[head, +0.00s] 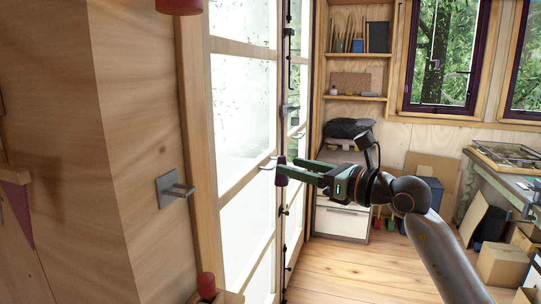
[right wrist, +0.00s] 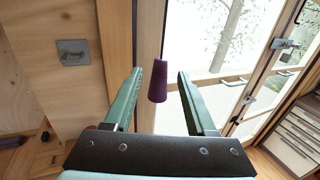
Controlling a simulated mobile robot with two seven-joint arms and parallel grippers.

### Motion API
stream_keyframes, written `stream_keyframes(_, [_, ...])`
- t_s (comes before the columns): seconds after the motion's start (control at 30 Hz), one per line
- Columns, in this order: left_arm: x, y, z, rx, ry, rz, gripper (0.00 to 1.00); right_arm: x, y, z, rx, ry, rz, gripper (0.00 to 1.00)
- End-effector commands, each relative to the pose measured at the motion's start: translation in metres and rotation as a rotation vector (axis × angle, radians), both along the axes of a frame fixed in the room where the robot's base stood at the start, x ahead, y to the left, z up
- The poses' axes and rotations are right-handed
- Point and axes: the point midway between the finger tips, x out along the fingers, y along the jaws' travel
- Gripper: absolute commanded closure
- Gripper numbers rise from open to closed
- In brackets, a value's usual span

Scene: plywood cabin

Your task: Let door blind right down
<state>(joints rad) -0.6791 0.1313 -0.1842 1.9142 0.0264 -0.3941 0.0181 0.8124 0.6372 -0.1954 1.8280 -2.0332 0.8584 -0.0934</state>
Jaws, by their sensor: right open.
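A glazed door (head: 241,105) with pale wooden bars stands left of centre in the head view. It also shows in the right wrist view (right wrist: 217,35). A dark purple-red tapered pull (head: 281,178) is at the fingertips of my right gripper (head: 298,168). In the right wrist view the pull (right wrist: 158,82) hangs between the two green fingers of my open gripper (right wrist: 160,75), with a gap visible on both sides. I cannot make out a cord or the blind's lower edge. My left gripper is not in view.
A metal plate with a lever (head: 172,189) sticks out from the wooden wall on the left. Red ends show at the top (head: 180,5) and bottom (head: 206,286). Shelves (head: 356,97), a drawer unit (head: 342,222) and boxes (head: 500,265) stand beyond. The middle floor is clear.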

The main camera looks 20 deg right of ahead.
Motion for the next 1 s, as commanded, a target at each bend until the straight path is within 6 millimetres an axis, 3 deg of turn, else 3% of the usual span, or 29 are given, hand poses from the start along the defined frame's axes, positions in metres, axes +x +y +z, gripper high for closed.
stream_keyframes(0.2, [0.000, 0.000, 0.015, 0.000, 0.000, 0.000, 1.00, 0.037, 0.025, 0.003, 0.005, 0.001, 0.002, 0.44])
stream_keyframes(0.33, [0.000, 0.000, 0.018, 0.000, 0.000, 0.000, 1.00, 0.051, 0.034, 0.002, 0.004, 0.001, 0.001, 0.44])
stream_keyframes(0.77, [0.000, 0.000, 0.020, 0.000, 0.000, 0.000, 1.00, 0.061, 0.040, 0.000, 0.002, -0.001, 0.001, 0.44])
stream_keyframes(1.0, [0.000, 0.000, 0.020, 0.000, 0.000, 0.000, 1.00, 0.060, 0.040, 0.000, 0.001, 0.000, 0.001, 0.67])
